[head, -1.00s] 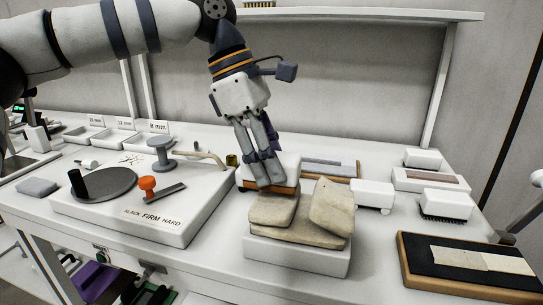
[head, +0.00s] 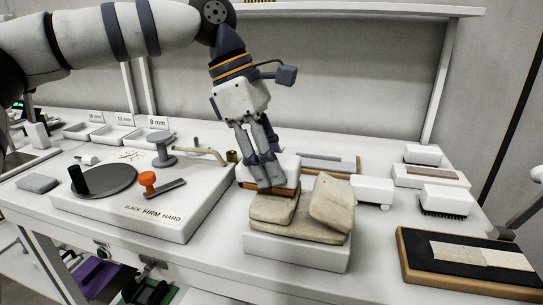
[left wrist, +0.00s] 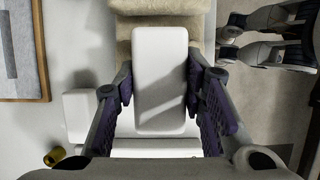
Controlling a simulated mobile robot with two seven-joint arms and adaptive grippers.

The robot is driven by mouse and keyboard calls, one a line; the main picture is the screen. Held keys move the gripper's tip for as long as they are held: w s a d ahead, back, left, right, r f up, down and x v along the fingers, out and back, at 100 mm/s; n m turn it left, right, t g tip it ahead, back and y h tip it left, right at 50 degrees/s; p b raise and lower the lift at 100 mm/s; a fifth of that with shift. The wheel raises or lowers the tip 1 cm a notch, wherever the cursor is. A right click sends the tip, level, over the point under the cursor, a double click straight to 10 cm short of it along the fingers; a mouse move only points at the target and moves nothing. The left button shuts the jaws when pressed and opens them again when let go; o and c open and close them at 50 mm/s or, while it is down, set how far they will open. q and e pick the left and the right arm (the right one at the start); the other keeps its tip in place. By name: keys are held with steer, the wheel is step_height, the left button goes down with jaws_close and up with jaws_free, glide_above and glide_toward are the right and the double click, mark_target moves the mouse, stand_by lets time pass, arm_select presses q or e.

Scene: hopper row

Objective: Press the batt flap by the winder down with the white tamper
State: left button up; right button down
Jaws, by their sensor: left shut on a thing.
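My left gripper (head: 267,187) is shut on the white tamper (head: 289,168), a white block with a brown lower edge. In the left wrist view the tamper (left wrist: 160,85) sits between the two finger pads. The left batt flap (head: 274,208), on the side of the winder (head: 104,182), is beige and lies low. The tamper is at its far end; the fingers hide whether they touch. The right batt flap (head: 332,203) is tilted up. Both belong to a batt on a white block (head: 295,251). What seems my right gripper (left wrist: 265,35) shows at the upper right of the wrist view.
White brushes (head: 372,191) and (head: 446,200) stand right of the batt. A wood-framed black board (head: 420,270) lies at the front right. A brass cylinder (head: 231,156) and a curved handle (head: 203,154) are close left of the tamper. A framed board (head: 345,165) lies behind.

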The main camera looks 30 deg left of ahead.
arm_select(q)
steer(key=shift+f, duration=0.25)
stand_by(0.4)
steer(key=shift+f, duration=0.35)
stand_by(0.5)
steer(key=shift+r, duration=3.5)
